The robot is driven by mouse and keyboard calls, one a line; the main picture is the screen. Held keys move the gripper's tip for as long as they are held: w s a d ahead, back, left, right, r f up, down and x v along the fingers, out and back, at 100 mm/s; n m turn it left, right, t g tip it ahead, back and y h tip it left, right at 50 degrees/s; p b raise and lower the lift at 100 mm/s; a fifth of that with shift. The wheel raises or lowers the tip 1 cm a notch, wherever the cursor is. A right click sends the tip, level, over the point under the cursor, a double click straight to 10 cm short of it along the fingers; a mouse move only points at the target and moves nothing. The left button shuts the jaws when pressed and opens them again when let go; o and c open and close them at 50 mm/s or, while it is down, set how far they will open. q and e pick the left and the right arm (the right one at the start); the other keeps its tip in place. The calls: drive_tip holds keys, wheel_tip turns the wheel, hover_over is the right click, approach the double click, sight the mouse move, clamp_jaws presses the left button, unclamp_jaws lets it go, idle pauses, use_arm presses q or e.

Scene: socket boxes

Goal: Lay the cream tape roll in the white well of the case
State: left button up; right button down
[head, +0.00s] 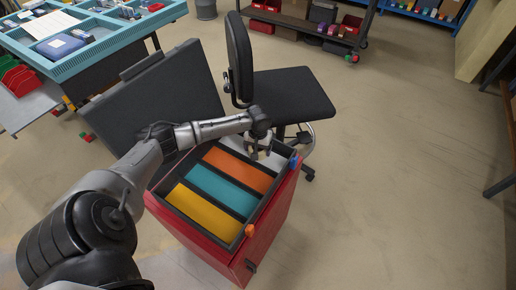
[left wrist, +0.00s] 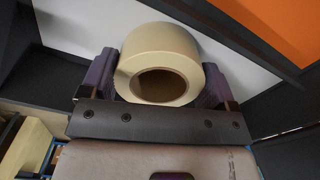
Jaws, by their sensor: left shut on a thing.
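The case (head: 262,228) has a red outer body and dark dividers between yellow, teal, orange and white wells. The white well (head: 275,160) is at its far end, partly hidden by my left gripper (head: 260,146). In the left wrist view, the cream tape roll (left wrist: 152,43) sits between the two fingers of my left gripper (left wrist: 158,78), which is shut on it. The white floor of the well (left wrist: 75,22) shows behind the roll, and the orange well (left wrist: 268,28) is at upper right. I cannot tell whether the roll touches the floor. My right gripper is not in view.
The open black lid (head: 150,100) stands to the left of the wells. A black chair (head: 290,95) is just behind the case. A teal-edged table (head: 110,42) with small items is at upper left. The floor at right is clear.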

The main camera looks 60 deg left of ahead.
use_arm(q)
drive_tip(key=shift+f, duration=0.15)
drive_tip(key=o, duration=0.8)
drive_tip(key=shift+r, duration=0.2)
wheel_tip(320, 180, up, 12)
drive_tip(key=p, duration=0.3)
